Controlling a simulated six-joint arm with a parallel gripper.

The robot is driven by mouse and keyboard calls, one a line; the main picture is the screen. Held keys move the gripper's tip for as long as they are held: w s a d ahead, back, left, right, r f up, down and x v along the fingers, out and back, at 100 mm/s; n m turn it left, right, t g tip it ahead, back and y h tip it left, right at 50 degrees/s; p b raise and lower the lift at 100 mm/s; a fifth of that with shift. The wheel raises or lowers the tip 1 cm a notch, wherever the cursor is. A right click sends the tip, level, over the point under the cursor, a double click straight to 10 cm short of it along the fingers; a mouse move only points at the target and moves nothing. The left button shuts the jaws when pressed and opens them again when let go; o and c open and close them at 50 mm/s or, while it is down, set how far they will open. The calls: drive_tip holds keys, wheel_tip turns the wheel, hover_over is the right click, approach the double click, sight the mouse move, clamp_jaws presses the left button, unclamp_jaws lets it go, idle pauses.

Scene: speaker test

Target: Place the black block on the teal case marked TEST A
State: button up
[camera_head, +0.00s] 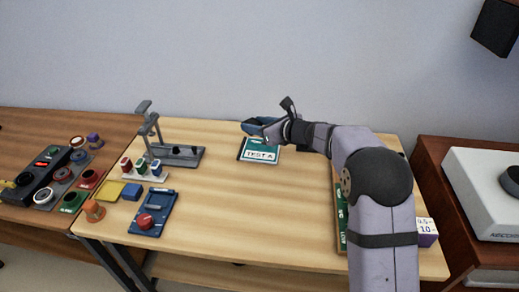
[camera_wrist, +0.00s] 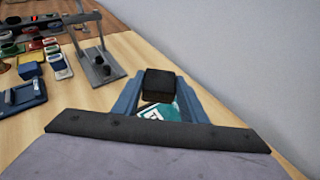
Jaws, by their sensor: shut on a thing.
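The black block (camera_wrist: 160,84) sits between the two blue fingers of my gripper (camera_wrist: 160,92) in the wrist view. My gripper is shut on it. The teal case (camera_head: 260,151) with the white TEST A label lies on the light wood table, toward the back. In the head view my gripper (camera_head: 258,126) is over the back part of the case. In the wrist view part of the case (camera_wrist: 164,108) shows below the block, between the fingers. I cannot make out the block in the head view, and I cannot tell whether it touches the case.
A grey stand (camera_head: 176,156) is left of the case. Small coloured bottles (camera_head: 141,167), a blue block (camera_head: 132,192) and a blue device with a red knob (camera_head: 152,214) are farther left. A green board (camera_head: 341,215) lies partly behind my arm. The table's middle is clear.

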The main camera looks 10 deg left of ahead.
sight(262, 157)
drive_tip(key=shift+m+t+h, duration=0.3)
drive_tip(key=shift+t+h, duration=0.1)
drive_tip(key=shift+w+d+f+b, duration=0.15)
drive_tip(key=shift+d+f, duration=0.15)
drive_tip(key=shift+f, duration=1.5)
drive_tip(key=shift+w+d+f+b, duration=0.1)
drive_tip(key=shift+d+f, duration=0.2)
drive_tip(key=shift+f, duration=1.55)
drive_tip(key=shift+w+d+f+b, duration=0.15)
drive_tip(key=shift+d+f, duration=0.15)
drive_tip(key=shift+f, duration=1.5)
drive_tip(key=shift+f, duration=0.15)
drive_tip(key=o, duration=1.1)
drive_tip(key=b+v, duration=0.1)
drive_tip(key=v, duration=1.1)
drive_tip(key=shift+r, duration=0.25)
